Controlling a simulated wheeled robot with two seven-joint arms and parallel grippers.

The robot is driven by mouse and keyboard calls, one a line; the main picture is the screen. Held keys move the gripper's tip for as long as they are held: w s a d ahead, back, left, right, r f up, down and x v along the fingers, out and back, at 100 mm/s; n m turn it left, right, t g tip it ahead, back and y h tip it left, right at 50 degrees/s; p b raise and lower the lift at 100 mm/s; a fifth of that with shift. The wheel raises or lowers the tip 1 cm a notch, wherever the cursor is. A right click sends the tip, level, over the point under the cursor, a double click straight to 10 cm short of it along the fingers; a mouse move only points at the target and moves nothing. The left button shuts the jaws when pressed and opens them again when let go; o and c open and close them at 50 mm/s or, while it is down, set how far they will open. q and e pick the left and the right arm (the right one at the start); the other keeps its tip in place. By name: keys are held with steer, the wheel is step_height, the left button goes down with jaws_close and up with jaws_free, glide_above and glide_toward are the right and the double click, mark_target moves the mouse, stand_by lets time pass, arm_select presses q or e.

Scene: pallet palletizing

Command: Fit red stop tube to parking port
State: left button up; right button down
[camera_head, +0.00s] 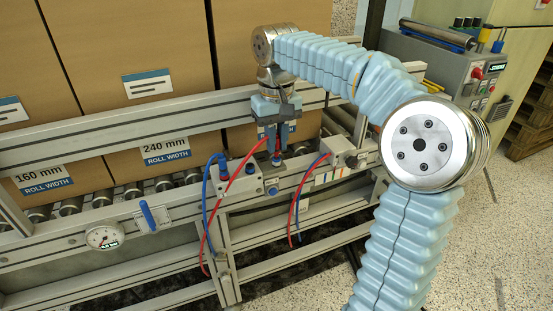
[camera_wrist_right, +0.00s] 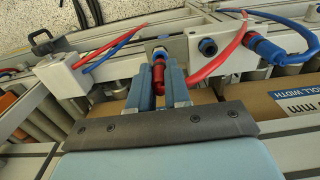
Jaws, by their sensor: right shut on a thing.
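My right gripper (camera_head: 276,152) points down just behind the front rail, beside a pale valve block (camera_head: 236,187). In the right wrist view its two blue fingers (camera_wrist_right: 158,88) are shut on the red end fitting (camera_wrist_right: 158,76) of the red stop tube (camera_wrist_right: 216,62). The tube (camera_head: 238,172) curves away from the fitting and hangs down past the block. A blue-ringed port (camera_wrist_right: 160,54) lies just beyond the fitting's tip; I cannot tell whether they touch. The block carries another dark-ringed port (camera_wrist_right: 208,46). My left gripper is not in view.
A blue tube fitting (camera_head: 222,168) stands on the block. A second pale block (camera_head: 342,153) with red and blue tubes is to the right. Tall cartons (camera_head: 130,60) stand behind the rail on rollers. A blue lever (camera_head: 148,216) and a gauge (camera_head: 104,237) are at left.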

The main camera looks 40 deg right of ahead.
steer(key=shift+f+b, duration=0.5)
steer(key=shift+f, duration=0.45)
stand_by(0.6)
steer(key=c, duration=1)
jaws_free()
step_height(320, 180, up, 14)
steer(key=p, duration=0.3)
steer(key=shift+p, duration=0.4)
steer(key=shift+f, duration=0.15)
